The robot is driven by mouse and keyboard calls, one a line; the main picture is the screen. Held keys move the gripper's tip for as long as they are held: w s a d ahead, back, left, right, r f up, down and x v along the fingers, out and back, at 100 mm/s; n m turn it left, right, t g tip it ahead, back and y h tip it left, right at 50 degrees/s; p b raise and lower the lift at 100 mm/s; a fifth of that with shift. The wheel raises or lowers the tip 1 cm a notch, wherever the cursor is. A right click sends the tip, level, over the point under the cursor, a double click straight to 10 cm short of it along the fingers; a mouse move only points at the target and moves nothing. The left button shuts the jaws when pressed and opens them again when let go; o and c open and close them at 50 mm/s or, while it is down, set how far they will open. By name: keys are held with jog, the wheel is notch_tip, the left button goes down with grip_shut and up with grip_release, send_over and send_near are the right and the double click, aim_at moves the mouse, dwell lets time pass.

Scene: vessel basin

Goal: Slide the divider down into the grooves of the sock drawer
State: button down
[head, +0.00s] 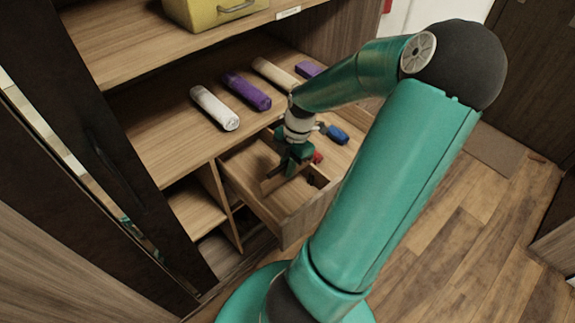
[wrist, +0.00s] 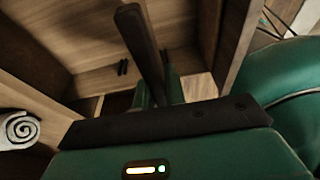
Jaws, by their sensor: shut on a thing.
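The open sock drawer (head: 300,222) juts out from the wooden cabinet in the head view. My gripper (head: 290,165) is down over the inside of the drawer, shut on the divider (head: 273,184), a thin wooden board. The divider stands on edge inside the drawer's outline; I cannot tell whether it sits in the grooves, which are hidden or too small to make out.
On the shelf above are a white roll (head: 215,107), a purple roll (head: 248,91) and others. A yellow box (head: 205,12) stands higher up. Open cubbies (head: 195,208) are at left.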

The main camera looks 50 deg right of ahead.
aim_at(287, 180)
jog(key=shift+f, duration=2.8)
jog(key=shift+f, duration=3.25)
jog(key=c, duration=1.4)
grip_release()
jog(key=shift+d, duration=0.1)
jog(key=shift+o, duration=0.2)
jog(key=v, duration=1.3)
jog(key=shift+d+r, duration=0.1)
jog(key=shift+r, duration=0.25)
